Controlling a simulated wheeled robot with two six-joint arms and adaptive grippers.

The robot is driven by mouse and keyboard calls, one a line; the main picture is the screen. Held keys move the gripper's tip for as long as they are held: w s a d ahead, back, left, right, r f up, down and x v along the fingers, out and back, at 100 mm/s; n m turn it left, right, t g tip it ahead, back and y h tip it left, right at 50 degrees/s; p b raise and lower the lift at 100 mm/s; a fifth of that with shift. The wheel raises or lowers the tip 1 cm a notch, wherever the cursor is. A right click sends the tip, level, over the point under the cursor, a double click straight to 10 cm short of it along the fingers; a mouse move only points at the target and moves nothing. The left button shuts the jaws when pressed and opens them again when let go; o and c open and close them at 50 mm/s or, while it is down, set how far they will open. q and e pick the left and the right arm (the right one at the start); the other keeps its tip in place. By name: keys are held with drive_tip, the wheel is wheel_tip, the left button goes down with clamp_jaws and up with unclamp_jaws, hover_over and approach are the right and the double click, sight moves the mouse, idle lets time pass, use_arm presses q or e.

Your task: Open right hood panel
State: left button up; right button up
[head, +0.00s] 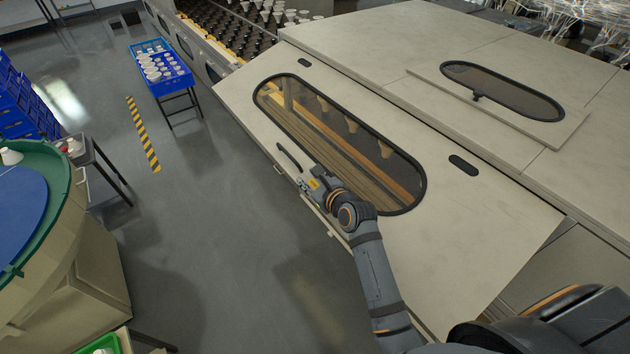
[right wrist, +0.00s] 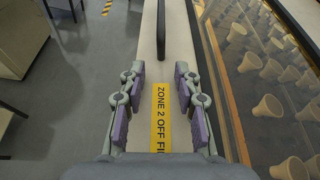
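The right hood panel (head: 450,240) is a large pale sloping panel with a long dark-framed window (head: 345,140). A black bar handle (head: 290,157) sits near its lower left edge. In the right wrist view the handle (right wrist: 161,32) lies ahead, roughly in line with the gap between my fingers. My right gripper (head: 305,181) is just below the handle's near end in the head view. In the wrist view my right gripper (right wrist: 158,75) is open and empty, its fingers spread either side of a yellow "ZONE 2 OFF" label (right wrist: 160,115). My left gripper is not in view.
Pale cones show behind the window. A blue tray (head: 150,70) of white parts stands on a stand at the upper left. A round green-rimmed table (head: 50,240) stands at the left. Grey floor (head: 220,220) between is mostly clear, with a striped floor strip (head: 143,135).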

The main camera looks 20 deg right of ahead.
drive_tip(key=shift+p+v, duration=1.05)
drive_tip(key=shift+v, duration=0.1)
drive_tip(key=p+v, duration=0.6)
drive_tip(key=shift+s+d+r, duration=0.25)
drive_tip(key=shift+d+r, duration=0.05)
drive_tip(key=shift+d, duration=0.05)
drive_tip(key=shift+p+v, duration=0.65)
drive_tip(key=shift+v, duration=0.65)
drive_tip(key=shift+d+f, duration=0.1)
